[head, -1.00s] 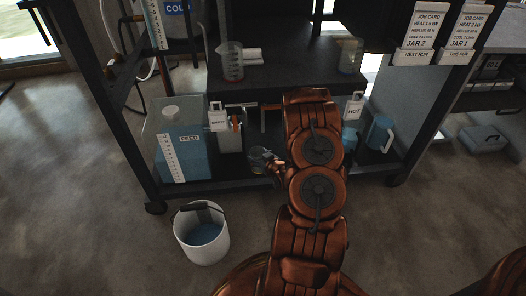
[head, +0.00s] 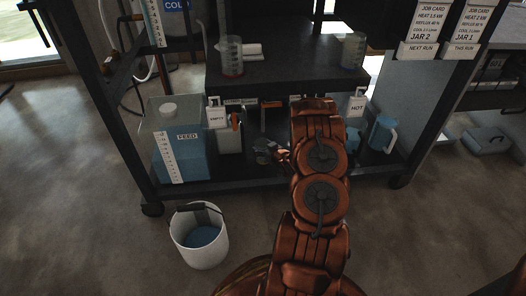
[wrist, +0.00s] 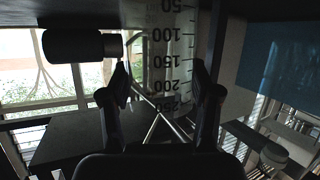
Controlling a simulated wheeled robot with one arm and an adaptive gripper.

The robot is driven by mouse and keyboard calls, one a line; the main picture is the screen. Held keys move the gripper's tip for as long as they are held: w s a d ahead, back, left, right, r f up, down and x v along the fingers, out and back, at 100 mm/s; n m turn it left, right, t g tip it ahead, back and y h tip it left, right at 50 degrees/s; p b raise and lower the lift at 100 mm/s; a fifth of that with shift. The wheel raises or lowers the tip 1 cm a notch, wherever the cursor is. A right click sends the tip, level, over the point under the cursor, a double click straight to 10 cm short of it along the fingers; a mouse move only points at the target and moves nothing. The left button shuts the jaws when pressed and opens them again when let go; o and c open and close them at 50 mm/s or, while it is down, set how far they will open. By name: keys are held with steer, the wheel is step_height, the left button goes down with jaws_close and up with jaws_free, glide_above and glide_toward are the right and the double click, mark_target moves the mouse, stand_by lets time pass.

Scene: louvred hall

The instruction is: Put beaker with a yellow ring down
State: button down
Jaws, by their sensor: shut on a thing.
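A clear beaker (wrist: 170,45) with dark graduations shows between the fingers of my gripper (wrist: 162,85) in the wrist view. Its numbers look upside down there, and its far end runs out of the frame. My gripper is shut on it. I cannot make out a yellow ring on it. In the head view my gripper (head: 266,152) is small and dark, over the lower shelf (head: 235,182) and below the upper shelf (head: 285,66). The held beaker cannot be made out clearly there. My arm hides part of the shelves.
On the upper shelf stand a beaker with red at its base (head: 231,58) and another beaker (head: 352,50). The lower shelf holds a FEED tank (head: 180,145), an EMPTY sign (head: 217,118) and blue jugs (head: 382,134). A white bucket (head: 200,240) stands on the floor.

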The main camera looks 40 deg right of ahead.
steer(key=shift+f, duration=0.2)
steer(key=shift+c, duration=1.2)
jaws_free()
steer(key=shift+r, duration=0.1)
